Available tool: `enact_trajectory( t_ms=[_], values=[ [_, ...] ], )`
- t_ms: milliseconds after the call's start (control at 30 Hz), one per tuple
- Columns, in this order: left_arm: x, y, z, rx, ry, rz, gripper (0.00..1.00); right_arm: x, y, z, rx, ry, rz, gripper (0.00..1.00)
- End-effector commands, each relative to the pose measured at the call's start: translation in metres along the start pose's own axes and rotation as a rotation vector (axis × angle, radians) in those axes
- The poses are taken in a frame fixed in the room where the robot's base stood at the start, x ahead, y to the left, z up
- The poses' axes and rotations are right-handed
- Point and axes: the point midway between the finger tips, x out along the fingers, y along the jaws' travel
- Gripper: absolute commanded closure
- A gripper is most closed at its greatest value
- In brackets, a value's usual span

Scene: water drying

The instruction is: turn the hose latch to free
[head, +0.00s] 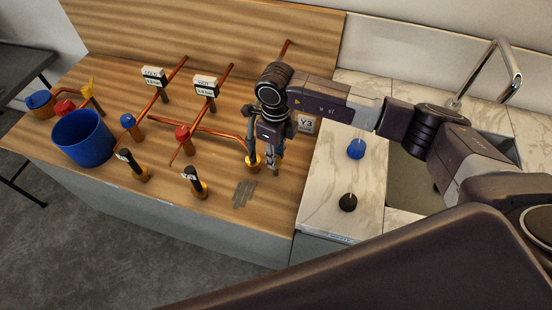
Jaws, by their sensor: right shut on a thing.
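My right gripper (264,168) points down at the right part of the wooden bench. It is shut on a fitting with a gold base (252,162), which I take to be the hose latch. The fingers hide most of it, so I cannot tell how far it is turned. A copper pipe runs to it from the left. A card reading Y3 (307,123) stands behind the gripper. My left gripper is not in view.
Two black-handled fittings on gold bases, one on the left (130,165) and one in the middle (195,183), stand at the front. Red and blue valve knobs and a blue bucket (84,138) are at the left. A marble counter with a sink and tap (508,65) is at the right.

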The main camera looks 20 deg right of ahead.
Motion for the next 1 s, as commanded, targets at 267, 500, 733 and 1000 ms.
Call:
enact_trajectory(
  t_ms=[267,500,733,1000],
  values=[
    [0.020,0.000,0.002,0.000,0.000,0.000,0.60,0.001,-0.001,0.001,0.262,-0.004,-0.002,1.00],
    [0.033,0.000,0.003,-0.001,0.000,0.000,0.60,0.001,-0.001,0.001,0.488,-0.005,-0.002,1.00],
    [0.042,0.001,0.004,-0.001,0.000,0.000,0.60,0.000,-0.001,0.001,0.684,-0.005,-0.001,1.00],
    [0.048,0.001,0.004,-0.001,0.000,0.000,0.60,-0.001,-0.001,0.002,0.846,-0.006,-0.001,1.00]
  ],
)
